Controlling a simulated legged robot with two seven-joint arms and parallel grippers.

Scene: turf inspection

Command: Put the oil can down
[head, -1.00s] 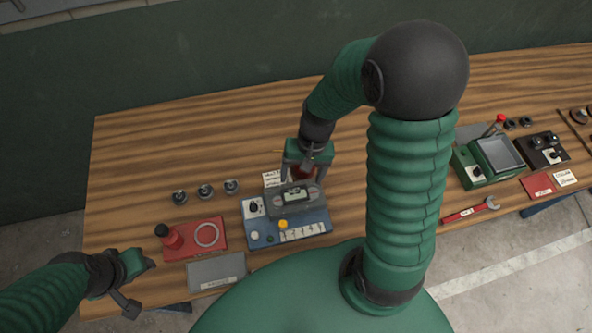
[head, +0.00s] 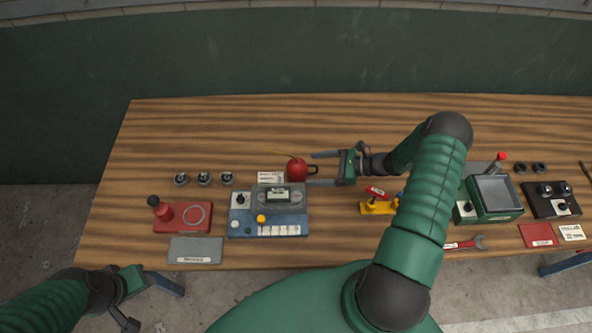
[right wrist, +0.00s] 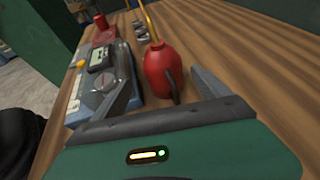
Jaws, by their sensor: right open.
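The red oil can (head: 297,169) stands upright on the wooden table, just behind the right corner of the blue tester. Its thin yellow spout points left and its dark handle faces right.
A red stand (head: 180,217) and grey plate (head: 195,250) lie farther left. A yellow-based item (head: 376,207) is near my right arm. The back of the table is clear.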

